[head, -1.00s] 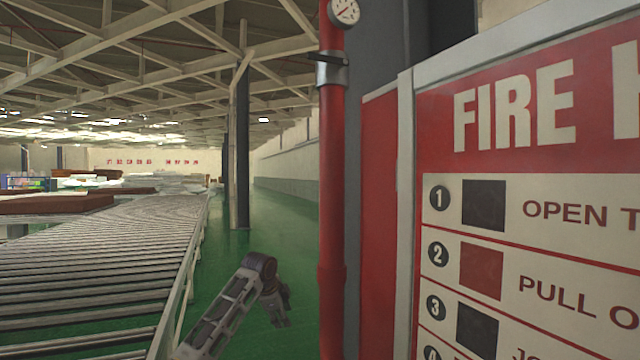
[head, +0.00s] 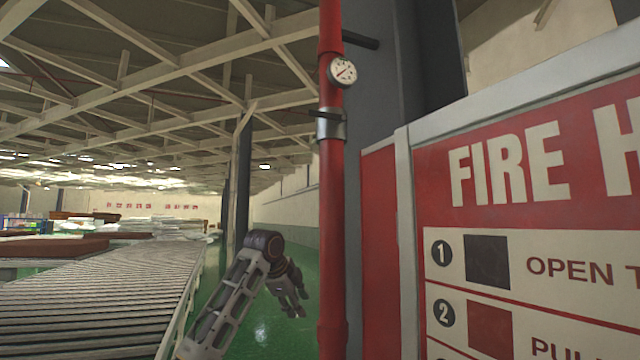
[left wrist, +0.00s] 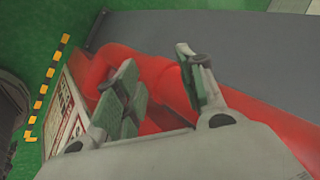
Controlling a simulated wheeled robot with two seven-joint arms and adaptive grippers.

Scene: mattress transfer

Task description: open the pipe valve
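A red pipe (head: 332,220) runs upright in the head view, with a round white gauge (head: 342,71) and a grey metal collar (head: 330,125) on it. My left gripper (head: 298,300) is left of the pipe in the head view, pointing down and to the right, apart from the pipe in the picture. In the left wrist view, its two fingers (left wrist: 156,60) with green pads are spread, with nothing seen held between them. Red piping (left wrist: 165,82) shows behind the fingers there. My right gripper is out of view.
A red fire hose sign cabinet (head: 540,200) with a grey frame stands right of the pipe. A dark column (head: 375,200) is behind the pipe. A roller conveyor (head: 100,300) fills the left. Green floor (head: 265,335) lies between conveyor and pipe.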

